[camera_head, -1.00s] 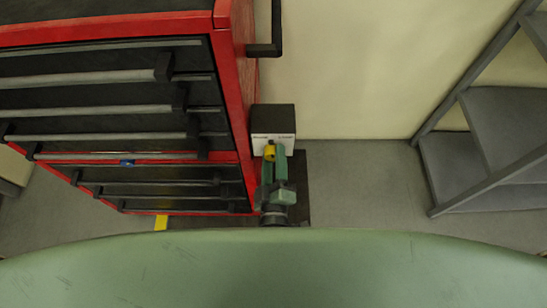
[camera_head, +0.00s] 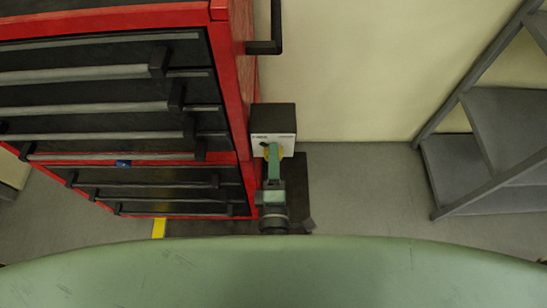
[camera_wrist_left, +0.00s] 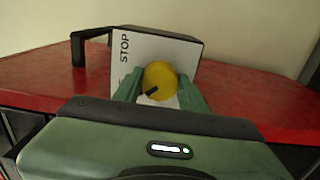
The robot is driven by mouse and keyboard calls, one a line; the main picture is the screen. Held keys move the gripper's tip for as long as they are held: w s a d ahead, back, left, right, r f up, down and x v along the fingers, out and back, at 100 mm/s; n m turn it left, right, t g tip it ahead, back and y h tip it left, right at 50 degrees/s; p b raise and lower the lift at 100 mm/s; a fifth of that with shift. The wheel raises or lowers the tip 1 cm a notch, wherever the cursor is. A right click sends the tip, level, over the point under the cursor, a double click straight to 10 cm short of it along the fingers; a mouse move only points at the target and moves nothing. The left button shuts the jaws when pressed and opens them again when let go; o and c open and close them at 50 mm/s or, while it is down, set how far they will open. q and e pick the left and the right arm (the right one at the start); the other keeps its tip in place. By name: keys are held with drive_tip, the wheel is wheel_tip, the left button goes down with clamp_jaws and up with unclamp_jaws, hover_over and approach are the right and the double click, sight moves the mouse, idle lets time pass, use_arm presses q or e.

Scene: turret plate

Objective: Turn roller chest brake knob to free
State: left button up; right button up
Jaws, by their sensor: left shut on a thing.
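The roller chest (camera_head: 243,130) is red with black drawers and stands at the left in the head view. A dark box with a white label plate (camera_head: 283,140) is at its right side. A round yellow brake knob (camera_wrist_left: 160,80) with a black pointer mark sits on this plate in the left wrist view. The word STOP shows on the plate, rotated sideways; other lettering is hidden or unreadable. My left gripper (camera_head: 273,150) is shut on the knob, with one green finger on each side of it (camera_wrist_left: 158,92). My right gripper is not in view.
A grey metal shelf rack (camera_head: 490,140) stands at the right. A black side handle (camera_head: 265,47) sticks out from the chest above the box. A yellow floor mark (camera_head: 159,228) lies at the chest's foot. The floor between box and rack is clear.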

use_arm(q)
drive_tip(key=shift+d+r, duration=0.1)
drive_tip(key=shift+r, duration=0.05)
drive_tip(key=o, duration=1.4)
drive_tip(key=shift+c, duration=0.2)
drive_tip(key=s+b, duration=0.1)
drive_tip(key=s, duration=0.6)
drive_tip(key=shift+s, duration=0.4)
